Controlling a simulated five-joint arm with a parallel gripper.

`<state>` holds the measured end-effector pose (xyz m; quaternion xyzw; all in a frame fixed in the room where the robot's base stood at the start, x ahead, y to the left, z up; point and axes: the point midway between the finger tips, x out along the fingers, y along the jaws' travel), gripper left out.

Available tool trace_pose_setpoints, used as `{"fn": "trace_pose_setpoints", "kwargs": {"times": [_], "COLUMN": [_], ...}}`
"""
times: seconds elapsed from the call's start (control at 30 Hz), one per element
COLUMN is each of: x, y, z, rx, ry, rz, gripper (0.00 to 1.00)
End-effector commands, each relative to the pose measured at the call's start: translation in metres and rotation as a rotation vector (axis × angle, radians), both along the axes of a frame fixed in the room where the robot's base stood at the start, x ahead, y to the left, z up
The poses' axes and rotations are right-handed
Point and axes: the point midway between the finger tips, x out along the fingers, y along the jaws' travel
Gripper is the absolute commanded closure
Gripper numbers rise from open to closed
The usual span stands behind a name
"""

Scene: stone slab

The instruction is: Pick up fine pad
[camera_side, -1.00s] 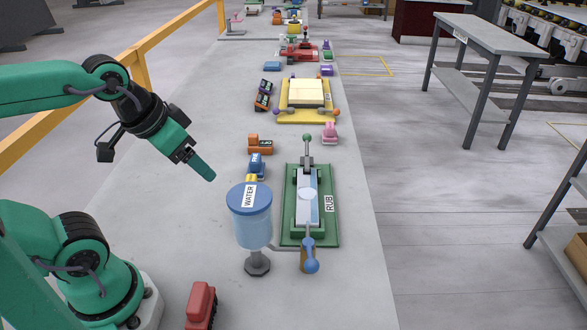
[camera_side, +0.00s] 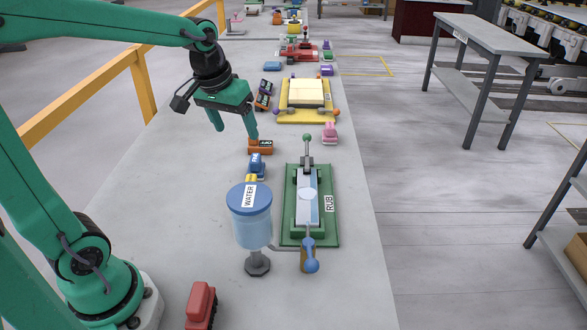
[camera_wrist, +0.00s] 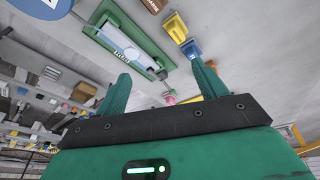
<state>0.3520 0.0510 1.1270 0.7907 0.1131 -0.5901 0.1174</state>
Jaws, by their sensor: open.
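A small blue block (camera_side: 257,166) with a white label stands on the slab left of the green RUB station (camera_side: 290,240). Its label is too small to read surely; it may be the fine pad. It also shows in the wrist view (camera_wrist: 190,49). An orange block (camera_side: 260,149) with a dark label stands just behind it. My gripper (camera_side: 233,126) is open and empty, fingers pointing down. Its right fingertip overlaps the orange block's top in the side view; I cannot tell whether they touch. The blue block is nearer the camera than the gripper.
A blue-lidded WATER container (camera_side: 253,225) stands in front of the blue block, with a yellow piece (camera_side: 251,178) between them. A red block (camera_side: 201,305) lies at the front. A yellow-based station (camera_side: 305,97) and dark blocks (camera_side: 264,95) lie farther back. The slab's left side is bare.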

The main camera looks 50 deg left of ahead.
Motion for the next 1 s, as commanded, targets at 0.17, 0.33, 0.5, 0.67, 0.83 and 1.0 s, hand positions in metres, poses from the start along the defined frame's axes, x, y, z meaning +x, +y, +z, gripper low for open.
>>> {"fn": "trace_pose_setpoints", "kwargs": {"times": [0.17, 0.33, 0.5, 0.67, 0.83, 1.0], "x": [0.031, 0.058, 0.083, 0.103, 0.121, 0.132], "y": [0.018, 0.037, 0.057, 0.077, 0.098, 0.114], "z": [-0.016, -0.036, -0.06, -0.087, -0.119, -0.146], "rx": [-0.019, -0.037, -0.054, -0.07, -0.086, -0.097], "ry": [0.051, 0.094, 0.137, 0.178, 0.219, 0.251], "rz": [0.078, 0.151, 0.222, 0.292, 0.365, 0.42], "gripper": [0.29, 0.29, 0.29, 0.29, 0.29, 0.29]}}
